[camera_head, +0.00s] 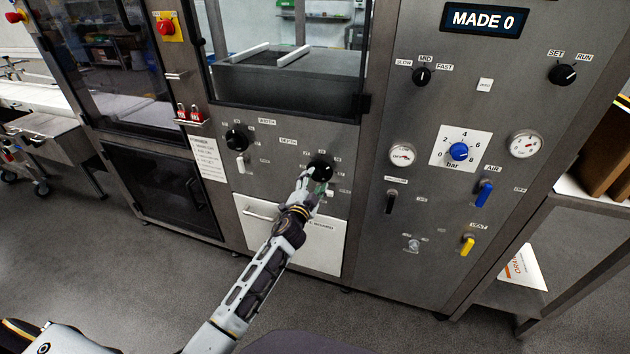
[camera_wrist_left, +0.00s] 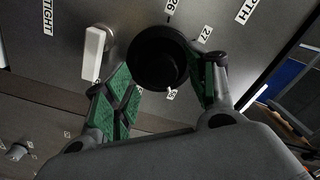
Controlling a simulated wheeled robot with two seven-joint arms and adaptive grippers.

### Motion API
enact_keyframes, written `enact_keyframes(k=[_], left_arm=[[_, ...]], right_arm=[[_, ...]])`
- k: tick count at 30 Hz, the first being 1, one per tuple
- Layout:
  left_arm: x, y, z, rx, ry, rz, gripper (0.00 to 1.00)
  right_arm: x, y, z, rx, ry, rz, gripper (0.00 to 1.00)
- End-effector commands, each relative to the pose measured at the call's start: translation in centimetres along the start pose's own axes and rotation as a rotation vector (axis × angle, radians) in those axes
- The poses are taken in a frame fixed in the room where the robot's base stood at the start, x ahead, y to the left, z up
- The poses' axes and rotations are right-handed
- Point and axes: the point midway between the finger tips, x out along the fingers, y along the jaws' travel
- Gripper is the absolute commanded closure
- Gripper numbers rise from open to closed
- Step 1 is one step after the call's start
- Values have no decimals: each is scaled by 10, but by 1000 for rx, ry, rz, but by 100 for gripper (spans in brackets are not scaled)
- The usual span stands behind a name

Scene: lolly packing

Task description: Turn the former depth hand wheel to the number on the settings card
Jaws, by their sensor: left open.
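The depth hand wheel is a round black knob (camera_head: 320,170) on the grey machine front, under the word DEPTH. In the left wrist view the black wheel (camera_wrist_left: 158,57) sits between the two green-padded fingers of my left gripper (camera_wrist_left: 166,88), which is open. One finger is on each side of the wheel's lower part; I cannot tell if either touches it. In the head view my left gripper (camera_head: 313,188) is right at the wheel.
The width hand wheel (camera_head: 236,139) is to the left, with a white lever (camera_head: 241,162) below it. Another white lever (camera_wrist_left: 94,52) stands beside the depth wheel, near the label TIGHT. A white drawer front (camera_head: 322,245) lies below. Gauges and a blue lever (camera_head: 485,192) are to the right.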

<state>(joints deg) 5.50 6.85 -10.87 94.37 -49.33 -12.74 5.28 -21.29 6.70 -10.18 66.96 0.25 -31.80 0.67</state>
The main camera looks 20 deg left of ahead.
Motion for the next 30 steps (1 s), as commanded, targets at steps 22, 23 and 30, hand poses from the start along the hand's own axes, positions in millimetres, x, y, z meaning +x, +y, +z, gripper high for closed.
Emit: enact_keyframes(k=[22,23,30], left_arm=[[-67,1,0,0,-1,1,44],[-70,0,0,-1,-1,1,44],[-88,1,1,-2,-1,1,44]], right_arm=[[0,1,0,-1,1,1,60],[0,1,0,-1,1,1,60],[0,1,0,-1,1,1,60]])
